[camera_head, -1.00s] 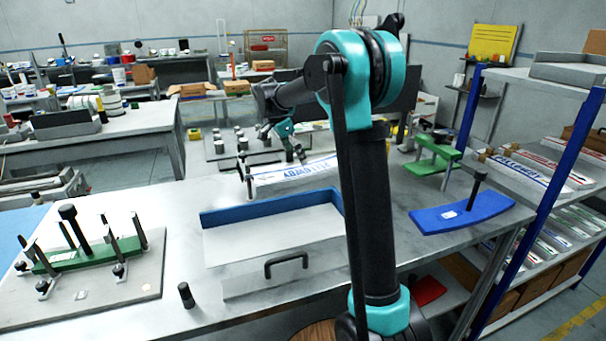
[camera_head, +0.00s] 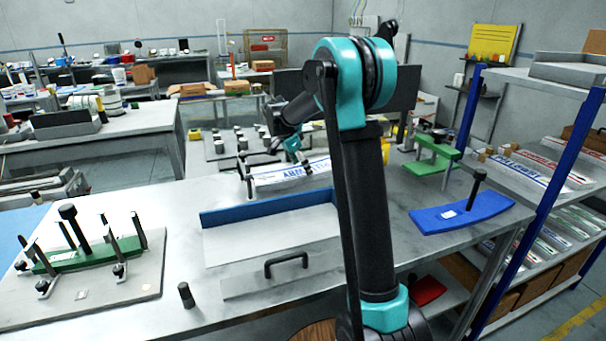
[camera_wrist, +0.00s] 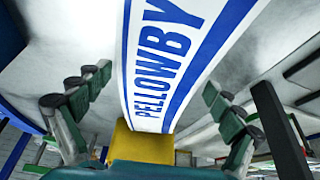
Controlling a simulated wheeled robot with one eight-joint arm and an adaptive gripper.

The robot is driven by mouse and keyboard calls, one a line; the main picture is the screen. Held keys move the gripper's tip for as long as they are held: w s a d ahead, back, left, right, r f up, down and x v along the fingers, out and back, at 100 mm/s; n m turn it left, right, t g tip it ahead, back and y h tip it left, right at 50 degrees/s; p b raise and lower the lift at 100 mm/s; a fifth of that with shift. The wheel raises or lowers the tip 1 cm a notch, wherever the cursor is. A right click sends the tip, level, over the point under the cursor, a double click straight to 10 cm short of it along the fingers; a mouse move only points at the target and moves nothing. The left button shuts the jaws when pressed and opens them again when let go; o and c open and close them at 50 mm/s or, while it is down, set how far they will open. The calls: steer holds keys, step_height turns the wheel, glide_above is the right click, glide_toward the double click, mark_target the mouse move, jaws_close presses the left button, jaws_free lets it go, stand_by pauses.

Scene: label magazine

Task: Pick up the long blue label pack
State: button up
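The long blue label pack (camera_head: 290,175) is white with blue stripes and blue lettering. It lies on the bench behind the blue-walled tray. In the wrist view the pack (camera_wrist: 158,60) runs lengthwise between my fingers, with "PELLOWBY" readable on its face. My gripper (camera_head: 294,152) is over the pack, partly seen behind my arm. In the wrist view my gripper (camera_wrist: 155,105) is open, with one finger on each side of the pack and visible gaps to it. Part of the pack's right end is hidden by my arm in the head view.
A tray with a blue back wall (camera_head: 265,208) stands in front of the pack. A blue curved plate (camera_head: 462,212) and a green stand (camera_head: 432,155) are at right. A shelf holds another blue-striped pack (camera_head: 530,170). A green fixture (camera_head: 90,252) is at left.

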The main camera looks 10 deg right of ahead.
steer(key=c, duration=1.4)
